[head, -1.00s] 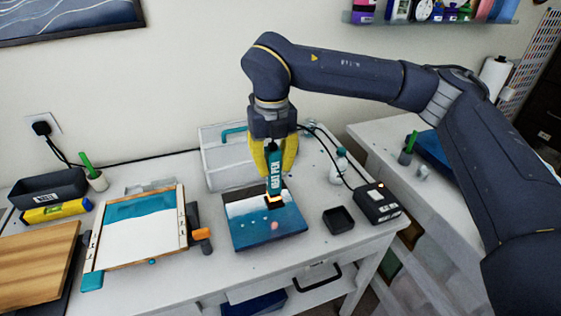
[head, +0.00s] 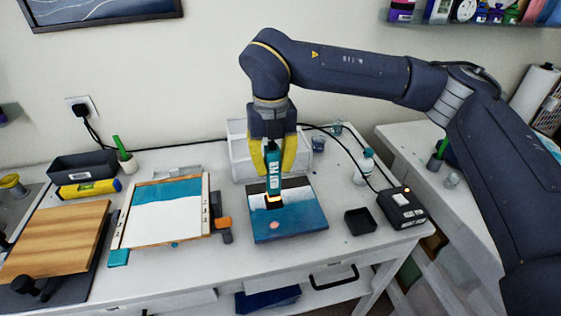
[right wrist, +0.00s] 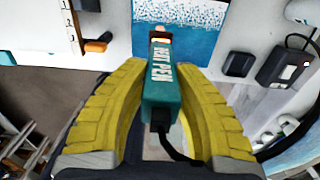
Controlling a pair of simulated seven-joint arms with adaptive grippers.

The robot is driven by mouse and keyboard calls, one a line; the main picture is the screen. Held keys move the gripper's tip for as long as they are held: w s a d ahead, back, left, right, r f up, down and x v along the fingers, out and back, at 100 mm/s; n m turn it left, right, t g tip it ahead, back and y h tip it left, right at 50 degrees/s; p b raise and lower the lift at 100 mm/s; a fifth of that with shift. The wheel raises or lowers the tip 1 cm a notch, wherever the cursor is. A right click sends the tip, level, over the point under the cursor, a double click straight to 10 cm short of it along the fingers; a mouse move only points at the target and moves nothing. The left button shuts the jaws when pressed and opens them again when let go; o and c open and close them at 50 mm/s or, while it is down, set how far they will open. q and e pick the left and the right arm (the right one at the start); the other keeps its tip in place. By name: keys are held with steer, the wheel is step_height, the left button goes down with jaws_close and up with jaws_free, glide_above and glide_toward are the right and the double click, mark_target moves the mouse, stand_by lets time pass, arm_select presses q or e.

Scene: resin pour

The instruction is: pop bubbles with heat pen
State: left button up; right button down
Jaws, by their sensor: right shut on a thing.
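My right gripper (head: 273,165) has yellow fingers and is shut on the teal heat pen (head: 272,172), which points downward. The pen's label and cable show in the right wrist view (right wrist: 160,85). Its glowing orange tip is just above the resin panel (head: 290,222), or touching it; I cannot tell which. The panel is blue with a dark and white band along its far side and lies flat on the table. A small pinkish spot shows on its blue part. My left gripper is not in view.
A power box (head: 403,208) with an orange light and a small black tray (head: 360,221) are right of the panel. A white bin (head: 240,155) stands behind the gripper. A framed board (head: 160,225) and a wooden board (head: 55,240) lie left. The pen cable runs right.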

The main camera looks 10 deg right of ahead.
steer(key=shift+a, duration=2.4)
step_height(320, 180, up, 8)
steer(key=shift+s, duration=0.3)
stand_by(0.3)
